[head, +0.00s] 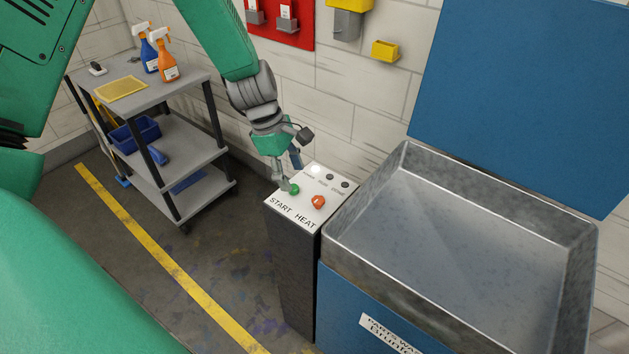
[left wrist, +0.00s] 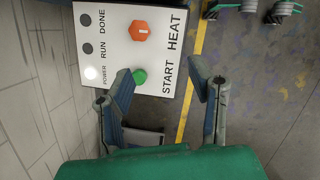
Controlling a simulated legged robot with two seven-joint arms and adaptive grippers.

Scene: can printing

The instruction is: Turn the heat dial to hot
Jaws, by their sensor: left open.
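The heat dial (head: 318,202) is an orange-red knob above the word HEAT on the white top of a control box (head: 292,265). It also shows in the left wrist view (left wrist: 139,31), with a pale mark on it. A green start button (head: 293,189) sits beside it, above the word START; the left wrist view shows it too (left wrist: 140,76). My left gripper (head: 290,176) is open and empty, with its fingers at the start button's end of the panel, apart from the dial. In the wrist view its fingertips (left wrist: 160,78) lie either side of the start button. My right gripper is out of view.
A blue parts washer (head: 480,240) with a metal basin and raised lid stands right of the control box. A grey cart (head: 190,85) with spray bottles stands at the left. The power light (left wrist: 91,73) is lit white. Floor between cart and box is clear.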

